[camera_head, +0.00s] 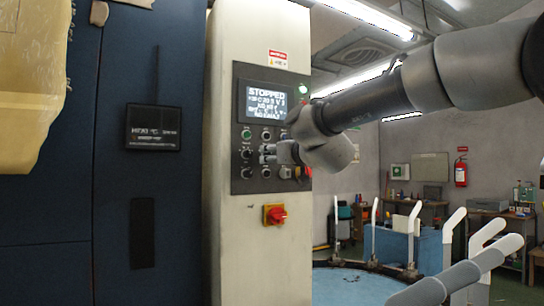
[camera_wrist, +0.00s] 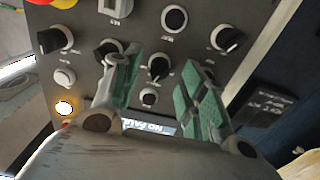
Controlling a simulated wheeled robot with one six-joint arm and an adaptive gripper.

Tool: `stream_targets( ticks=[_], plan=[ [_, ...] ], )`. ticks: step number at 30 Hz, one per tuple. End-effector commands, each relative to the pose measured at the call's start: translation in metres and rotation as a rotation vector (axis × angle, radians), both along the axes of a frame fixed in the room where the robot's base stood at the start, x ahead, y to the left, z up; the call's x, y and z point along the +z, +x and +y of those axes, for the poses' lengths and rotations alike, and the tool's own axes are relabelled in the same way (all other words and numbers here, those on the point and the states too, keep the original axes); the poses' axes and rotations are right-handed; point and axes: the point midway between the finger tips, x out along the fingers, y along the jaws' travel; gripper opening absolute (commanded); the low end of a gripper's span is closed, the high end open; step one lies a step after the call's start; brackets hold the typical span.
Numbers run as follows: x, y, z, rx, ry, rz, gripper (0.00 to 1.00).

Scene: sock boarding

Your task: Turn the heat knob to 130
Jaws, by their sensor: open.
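The grey control panel (camera_head: 243,175) is on the front of a white cabinet. It carries several black knobs, whose small labels I cannot read, so I cannot tell which one is the heat knob. My gripper (camera_head: 270,153) is at the panel's lower middle and hides some of its controls. In the wrist view my gripper (camera_wrist: 160,62) is open, its two green-padded fingers on either side of a black knob (camera_wrist: 158,68) with a white pointer line. I cannot tell if the fingers touch it. Another black knob (camera_wrist: 108,50) is partly behind the left finger.
The panel's display (camera_head: 265,102) reads STOPPED. In the wrist view, more knobs stand close by, at the left (camera_wrist: 55,40) and right (camera_wrist: 228,40), and a lit button (camera_wrist: 64,108) glows.

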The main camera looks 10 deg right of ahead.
Motion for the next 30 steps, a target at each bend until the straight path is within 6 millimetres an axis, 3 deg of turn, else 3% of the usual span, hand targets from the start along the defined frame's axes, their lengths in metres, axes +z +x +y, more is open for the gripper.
stream_targets(
  ticks=[5,13,20,30],
  plan=[
    [0.0,0.0144,0.0046,0.0,0.0,0.0,0.43],
    [0.0001,0.0159,0.0051,0.0,0.001,0.0,0.43],
    [0.0,0.0158,0.005,0.0,0.001,0.0,0.01],
    [0.0,0.0156,0.0051,0.0,0.031,0.01,0.0]
  ],
)
